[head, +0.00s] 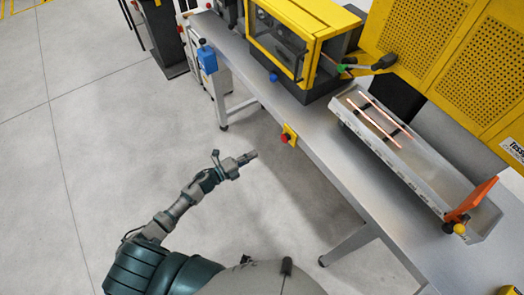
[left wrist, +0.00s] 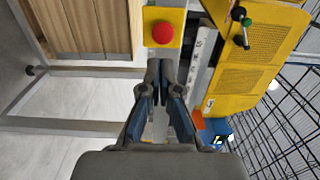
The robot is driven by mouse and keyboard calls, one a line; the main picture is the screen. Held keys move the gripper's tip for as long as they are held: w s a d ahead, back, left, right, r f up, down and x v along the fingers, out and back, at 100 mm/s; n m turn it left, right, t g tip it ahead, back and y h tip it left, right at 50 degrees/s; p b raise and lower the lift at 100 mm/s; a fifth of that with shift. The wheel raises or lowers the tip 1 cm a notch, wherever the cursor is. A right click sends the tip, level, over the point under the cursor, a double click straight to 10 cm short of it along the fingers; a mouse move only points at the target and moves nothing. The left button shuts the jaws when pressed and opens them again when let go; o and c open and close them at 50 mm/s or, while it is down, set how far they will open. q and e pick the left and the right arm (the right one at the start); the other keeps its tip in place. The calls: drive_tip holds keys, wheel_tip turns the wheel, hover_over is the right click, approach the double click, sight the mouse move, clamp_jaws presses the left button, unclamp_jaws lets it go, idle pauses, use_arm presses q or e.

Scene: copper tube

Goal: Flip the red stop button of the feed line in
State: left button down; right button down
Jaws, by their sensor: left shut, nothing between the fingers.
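The red stop button (head: 284,138) sits on a small yellow box (head: 291,132) on the front edge of the grey feed line table (head: 330,155). In the left wrist view the round red button (left wrist: 163,33) on its yellow plate (left wrist: 150,14) is just beyond the fingertips. My left gripper (head: 252,155) is shut and empty, a short way left of and below the button in the head view, apart from it. Its closed fingertips (left wrist: 159,64) point towards the button in the left wrist view. My right gripper is not in view.
A yellow machine housing (head: 305,35) stands at the back of the table. A tray (head: 425,165) holds copper tubes (head: 375,122), with an orange flap (head: 472,198) at its end. A blue box (head: 207,60) is at the table's left end. The floor around my left arm is clear.

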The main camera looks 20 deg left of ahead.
use_arm(q)
drive_tip(key=shift+s+a+r, duration=0.1)
drive_tip(key=shift+s+a, duration=0.05)
drive_tip(key=shift+s, duration=0.4)
drive_tip(key=shift+s+a+r, duration=0.1)
drive_tip(key=shift+s+a, duration=0.05)
drive_tip(key=shift+s, duration=0.35)
drive_tip(key=shift+a, duration=0.1)
